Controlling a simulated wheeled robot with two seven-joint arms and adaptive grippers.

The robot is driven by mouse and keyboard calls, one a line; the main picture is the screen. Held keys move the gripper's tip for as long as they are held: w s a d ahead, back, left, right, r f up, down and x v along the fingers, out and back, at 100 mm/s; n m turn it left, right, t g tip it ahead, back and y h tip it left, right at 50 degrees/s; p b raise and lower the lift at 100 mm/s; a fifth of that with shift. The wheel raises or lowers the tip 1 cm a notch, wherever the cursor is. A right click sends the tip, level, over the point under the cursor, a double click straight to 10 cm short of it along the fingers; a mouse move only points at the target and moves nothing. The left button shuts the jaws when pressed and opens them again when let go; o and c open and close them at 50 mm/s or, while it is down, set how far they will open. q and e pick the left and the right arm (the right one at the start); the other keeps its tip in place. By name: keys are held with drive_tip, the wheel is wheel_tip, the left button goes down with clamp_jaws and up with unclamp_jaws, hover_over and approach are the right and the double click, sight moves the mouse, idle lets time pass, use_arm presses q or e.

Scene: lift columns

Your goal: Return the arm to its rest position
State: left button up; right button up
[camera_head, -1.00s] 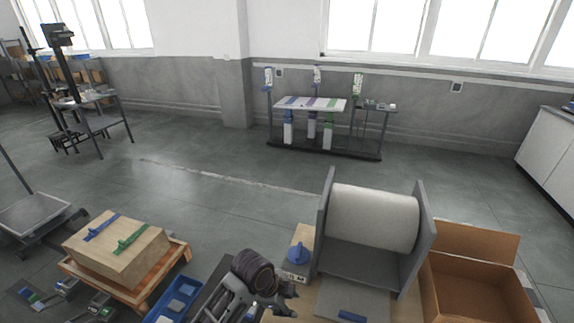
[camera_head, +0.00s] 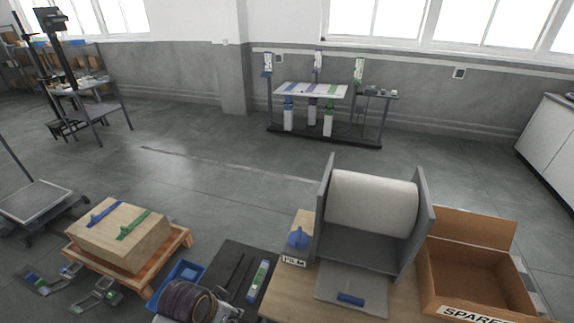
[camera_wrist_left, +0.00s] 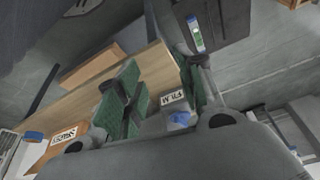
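My left arm shows at the bottom of the head view, left of centre, as a dark ribbed wrist section (camera_head: 187,299) with grey parts beside it. Its fingertips cannot be made out there. In the left wrist view my left gripper (camera_wrist_left: 158,88) has its two green-padded fingers apart, with the wooden bench top showing between them. I see nothing held. My right gripper is in neither view.
Near the arm are a blue bin (camera_head: 184,273) and a dark mat (camera_head: 232,262) with a green-and-white tool (camera_head: 258,281). Right are a blue-handled item (camera_head: 298,238), a large white roll (camera_head: 372,203) in a grey stand and an open carton (camera_head: 470,277). A wooden crate (camera_head: 122,236) sits left.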

use_arm(q)
drive_tip(key=s+a+n+y, duration=0.2)
drive_tip(key=s+a+n, duration=0.2)
drive_tip(key=a, duration=0.2)
wheel_tip(320, 180, down, 32)
drive_tip(key=s+g, duration=0.1)
drive_tip(key=s, duration=0.1)
drive_tip(key=s+a+f, duration=0.2)
drive_tip(key=s+f, duration=0.8)
drive_tip(key=s, duration=0.1)
drive_tip(key=s+a+f+g, duration=0.1)
drive_tip(key=s+a+f, duration=0.1)
drive_tip(key=s+f, duration=0.8)
drive_tip(key=shift+s+a, duration=0.15)
drive_tip(key=shift+s, duration=0.65)
